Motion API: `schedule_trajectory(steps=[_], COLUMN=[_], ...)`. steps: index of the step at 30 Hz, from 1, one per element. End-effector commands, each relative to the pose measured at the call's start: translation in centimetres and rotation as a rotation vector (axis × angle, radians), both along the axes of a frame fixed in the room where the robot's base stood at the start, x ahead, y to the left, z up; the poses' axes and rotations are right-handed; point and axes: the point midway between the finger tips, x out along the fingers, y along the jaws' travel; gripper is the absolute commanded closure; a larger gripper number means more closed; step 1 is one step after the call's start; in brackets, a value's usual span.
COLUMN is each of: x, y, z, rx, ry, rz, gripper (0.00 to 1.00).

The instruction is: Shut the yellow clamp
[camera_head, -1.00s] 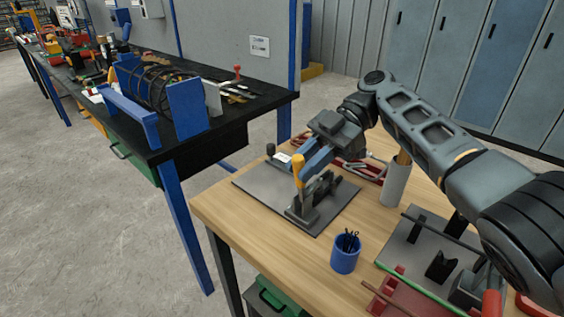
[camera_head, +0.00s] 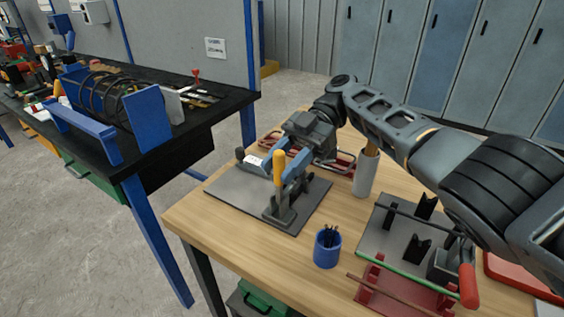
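The clamp (camera_head: 281,209) stands on a grey plate (camera_head: 229,189) on the wooden table, with its yellow handle (camera_head: 279,168) pointing up. Dark clamp parts lie to the right of the handle. My gripper (camera_head: 278,172) has blue fingers that reach down from the upper right to the handle. The fingers look spread, one on each side of the handle in the picture. The handle hides part of them, and I cannot tell whether either finger touches it.
A blue cup (camera_head: 327,247) with dark sticks stands in front of the plate. A grey cylinder (camera_head: 365,173) stands to the right. A second grey plate (camera_head: 387,238) with black supports lies at right. A black bench (camera_head: 190,133) with a rebar cage (camera_head: 105,95) is at left.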

Motion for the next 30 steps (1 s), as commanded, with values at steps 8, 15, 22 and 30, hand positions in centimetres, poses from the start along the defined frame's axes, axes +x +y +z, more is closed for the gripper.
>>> schedule_trajectory(steps=[8, 15, 22, 30], x=[0.0, 0.0, -0.5, -2.0], y=[0.1, 0.1, -1.9, -6.7], z=[0.1, 1.9, 5.2, 8.1], rx=[0.002, 0.003, 0.002, 0.001], ry=[-0.001, -0.005, -0.003, -0.003], rz=[0.002, 0.002, -0.002, -0.001], gripper=[0.52, 0.52, 0.52, 0.52])
